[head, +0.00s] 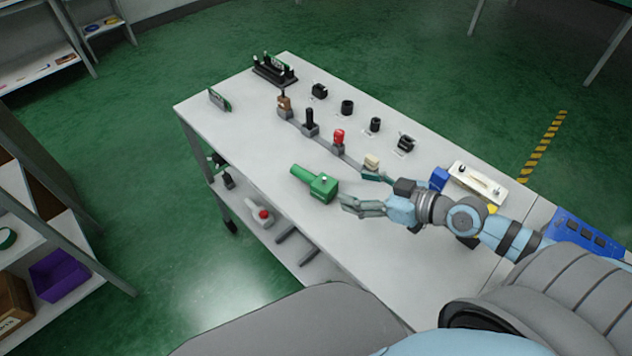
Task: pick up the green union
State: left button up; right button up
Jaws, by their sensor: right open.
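My right gripper (358,191) reaches in from the right. It is open, its two fingers spread and pointing toward the union's blocky end, just to the right of it. A small gap shows between the fingers and the union, and nothing is between the fingers. My left gripper is not in view.
A row of lever fixtures, with a brown (284,102), a black (309,120), a red (339,138) and a cream (371,162) top, stands behind the union. Black parts (347,107) lie beyond. A white fixture (478,184) stands at right.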

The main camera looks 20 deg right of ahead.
aim_at(326, 182)
jog(key=x, duration=0.2)
jog(key=b+x, duration=0.1)
jog(key=x, duration=0.2)
jog(key=shift+w+d+f, duration=0.1)
jog(key=shift+w+f, duration=0.2)
jog(key=shift+w, duration=0.1)
jog(key=shift+w+a, duration=0.2)
jog(key=shift+w, duration=0.05)
jog(key=shift+w+a+f, duration=0.1)
jog(key=shift+w+a, duration=0.15)
jog(key=b+x, duration=0.1)
jog(key=x, duration=0.3)
jog(key=shift+a+b, duration=0.35)
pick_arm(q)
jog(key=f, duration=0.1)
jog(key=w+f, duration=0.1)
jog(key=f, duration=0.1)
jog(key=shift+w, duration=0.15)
pick_arm(e)
jog(key=shift+d, duration=0.1)
jog(key=c, duration=1.3)
